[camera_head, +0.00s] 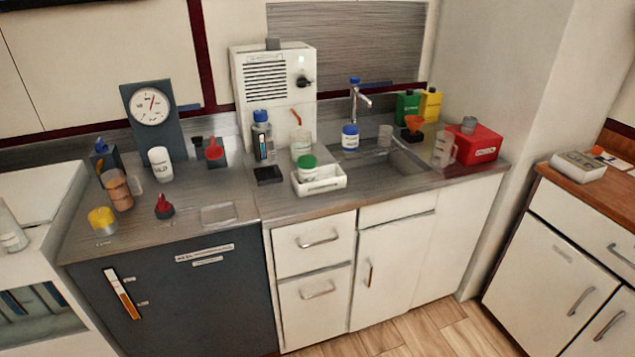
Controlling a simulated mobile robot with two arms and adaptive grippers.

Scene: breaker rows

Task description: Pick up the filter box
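No box in the head view carries a label I can read as a filter box, so I cannot tell which one it is. A green carton-like container (407,107) and a yellow one (430,104) stand behind the sink. A low white box (578,166) sits on the wooden counter at the far right. Neither of my grippers shows in this view.
The steel counter (235,185) holds bottles, cups and a gauge (152,106). A white tray (320,184) with a green-lidded jar (308,168) sits near its front edge. A clear jug (444,148) stands just left of the red box. The wooden floor (425,330) is clear.

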